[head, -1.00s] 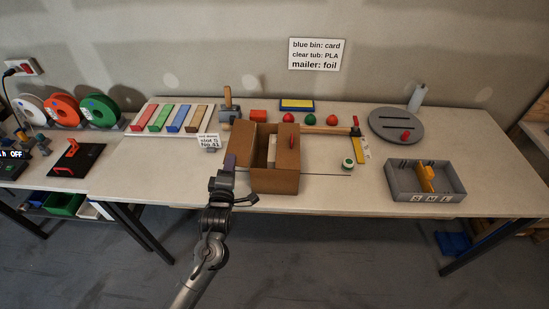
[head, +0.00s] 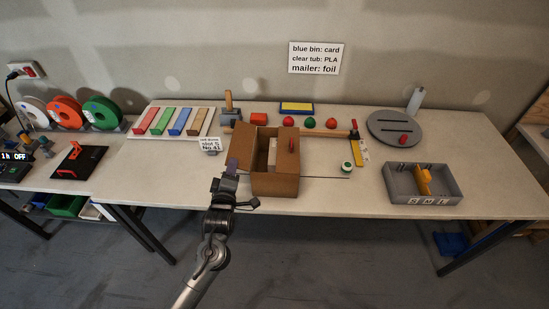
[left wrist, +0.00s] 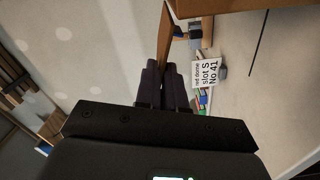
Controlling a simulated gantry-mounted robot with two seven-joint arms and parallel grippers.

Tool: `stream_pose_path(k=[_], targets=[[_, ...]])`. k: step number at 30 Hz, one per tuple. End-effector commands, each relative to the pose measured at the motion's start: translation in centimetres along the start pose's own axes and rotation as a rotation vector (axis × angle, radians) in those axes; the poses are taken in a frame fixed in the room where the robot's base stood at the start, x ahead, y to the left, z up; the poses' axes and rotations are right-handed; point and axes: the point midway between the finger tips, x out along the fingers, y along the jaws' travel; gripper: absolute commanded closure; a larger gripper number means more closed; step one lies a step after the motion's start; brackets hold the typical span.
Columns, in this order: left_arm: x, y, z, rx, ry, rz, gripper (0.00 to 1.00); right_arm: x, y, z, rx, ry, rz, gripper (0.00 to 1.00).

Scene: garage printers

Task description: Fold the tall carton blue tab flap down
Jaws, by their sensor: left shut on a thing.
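The tall brown carton (head: 274,185) stands open near the front middle of the table, with white and brown contents inside. Its left flap (head: 246,145) sticks out to the left, tilted. My left gripper (head: 232,164) is at the outer front edge of that flap and shut on it. In the left wrist view the brown flap (left wrist: 166,35) runs up from between the dark fingers (left wrist: 162,85). I cannot make out a blue tab; the fingers hide the gripped edge. My right gripper is not in view.
A white label card (head: 210,145) stands just left of the flap. Coloured bars (head: 174,120) lie behind it. A grey divided tray (head: 425,183) is farther right.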

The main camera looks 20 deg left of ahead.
Motion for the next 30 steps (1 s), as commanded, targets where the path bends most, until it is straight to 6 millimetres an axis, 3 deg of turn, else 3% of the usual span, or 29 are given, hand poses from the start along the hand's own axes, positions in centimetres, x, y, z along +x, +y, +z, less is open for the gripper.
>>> stream_pose_path(k=[9,30], targets=[[0.0,1.1,0.1,0.164,-0.003,-0.001,1.00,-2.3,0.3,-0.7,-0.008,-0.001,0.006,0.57],[0.0,1.6,0.1,0.250,-0.002,0.000,1.00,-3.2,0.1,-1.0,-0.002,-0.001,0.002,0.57]])
